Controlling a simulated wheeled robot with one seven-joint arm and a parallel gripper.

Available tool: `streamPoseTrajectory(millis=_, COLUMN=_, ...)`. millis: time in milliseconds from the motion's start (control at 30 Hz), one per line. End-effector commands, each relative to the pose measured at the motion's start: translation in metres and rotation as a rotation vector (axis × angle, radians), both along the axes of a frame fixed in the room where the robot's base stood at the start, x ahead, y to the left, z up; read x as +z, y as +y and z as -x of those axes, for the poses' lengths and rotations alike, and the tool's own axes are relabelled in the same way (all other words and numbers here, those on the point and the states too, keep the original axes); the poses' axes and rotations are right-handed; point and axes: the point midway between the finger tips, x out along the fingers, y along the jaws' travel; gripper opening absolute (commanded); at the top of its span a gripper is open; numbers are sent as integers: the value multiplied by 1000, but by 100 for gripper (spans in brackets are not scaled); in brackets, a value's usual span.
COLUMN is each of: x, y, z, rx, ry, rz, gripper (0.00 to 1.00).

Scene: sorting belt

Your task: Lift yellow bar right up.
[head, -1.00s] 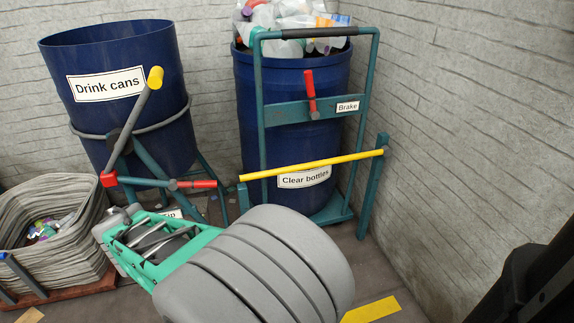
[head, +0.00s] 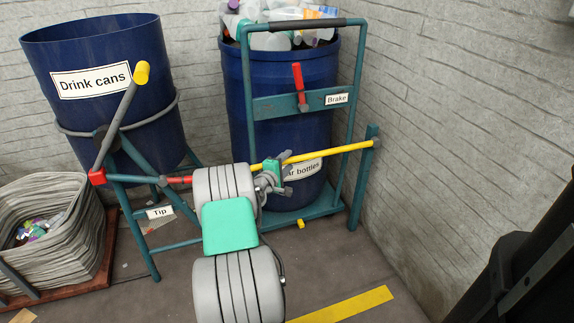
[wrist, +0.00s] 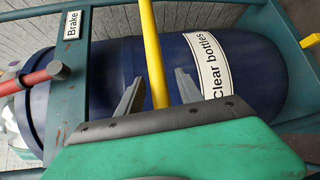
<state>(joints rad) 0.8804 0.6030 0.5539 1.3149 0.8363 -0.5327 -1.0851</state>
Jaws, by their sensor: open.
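The yellow bar (head: 335,151) runs across the front of the trolley with the "Clear bottles" drum. Its right end meets a teal post in the head view, and its left end is hidden behind my arm. My gripper (head: 285,173) is at the bar, left of its middle. In the wrist view the bar (wrist: 151,45) passes between the two grey fingers of my open gripper (wrist: 160,75). A gap shows beside each finger there; I cannot tell how deep the bar sits between them.
The blue "Clear bottles" drum (head: 290,95), full of bottles, stands behind the bar in a teal frame with a red brake lever (head: 299,84). The blue "Drink cans" drum (head: 110,125) and its tip lever (head: 122,110) stand left. A wall (head: 450,130) closes the right.

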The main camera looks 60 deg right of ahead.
Motion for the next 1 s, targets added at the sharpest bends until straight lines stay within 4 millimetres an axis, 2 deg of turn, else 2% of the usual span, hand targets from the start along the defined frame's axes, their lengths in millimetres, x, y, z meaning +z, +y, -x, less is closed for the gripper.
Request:
streamPoseTrajectory(millis=267, x=1, y=-4, z=0, rx=1, ry=-2, rz=0, gripper=43)
streamPoseTrajectory(millis=800, x=0, y=-3, z=-1, rx=1, ry=-2, rz=0, gripper=0)
streamPoseTrajectory(millis=1000, x=0, y=-3, z=-1, rx=1, ry=-2, rz=-1, gripper=0)
